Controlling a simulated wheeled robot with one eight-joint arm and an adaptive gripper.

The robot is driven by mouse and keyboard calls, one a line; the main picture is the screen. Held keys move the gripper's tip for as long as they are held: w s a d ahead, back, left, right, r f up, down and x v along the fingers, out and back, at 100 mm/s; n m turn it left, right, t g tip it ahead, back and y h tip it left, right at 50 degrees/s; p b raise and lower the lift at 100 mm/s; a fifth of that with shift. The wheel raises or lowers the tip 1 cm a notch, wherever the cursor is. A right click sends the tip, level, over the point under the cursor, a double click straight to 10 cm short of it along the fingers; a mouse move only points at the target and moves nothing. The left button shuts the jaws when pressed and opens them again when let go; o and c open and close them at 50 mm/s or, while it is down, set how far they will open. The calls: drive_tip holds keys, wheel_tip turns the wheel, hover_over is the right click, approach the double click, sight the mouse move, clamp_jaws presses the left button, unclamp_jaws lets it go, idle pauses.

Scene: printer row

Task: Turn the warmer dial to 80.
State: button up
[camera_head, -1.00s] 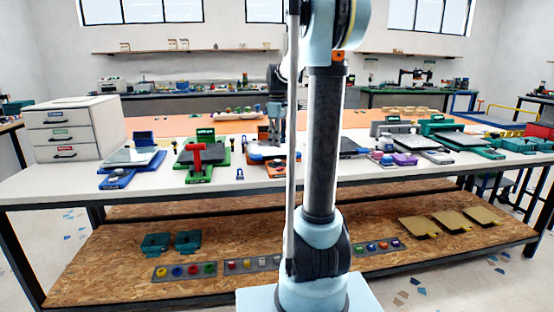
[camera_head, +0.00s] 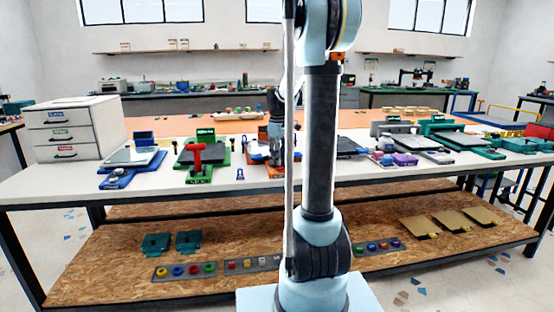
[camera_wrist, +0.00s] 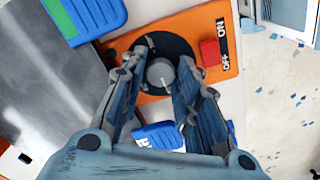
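The warmer's orange panel (camera_wrist: 215,45) fills the upper middle of the wrist view. On it is a black round dial plate with a grey knob (camera_wrist: 160,73) at its centre. My gripper (camera_wrist: 162,68) is over the dial with its fingers apart, one on each side of the knob. Dark gaps show between knob and fingers, so I see no clear grip. The dial's numbers cannot be read. In the head view my gripper (camera_head: 276,155) is low at the orange warmer (camera_head: 257,157), partly hidden by my arm.
A red switch (camera_wrist: 209,52) with ON and OFF labels sits right of the dial. A blue block with a green top (camera_wrist: 85,15) is at upper left. Another blue block (camera_wrist: 158,136) lies below the dial between my fingers. A grey plate (camera_wrist: 50,75) is at left.

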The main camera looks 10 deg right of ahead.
drive_tip(key=c, duration=0.4)
drive_tip(key=shift+m, duration=0.3)
drive_tip(key=shift+c, duration=0.2)
drive_tip(key=m, duration=0.5)
drive_tip(key=shift+w, duration=0.1)
drive_tip(key=m, duration=0.5)
drive_tip(key=shift+m, duration=0.4)
drive_tip(key=m, duration=1.2)
drive_tip(key=shift+r, duration=0.1)
drive_tip(key=shift+m, duration=0.3)
drive_tip(key=o, duration=0.8)
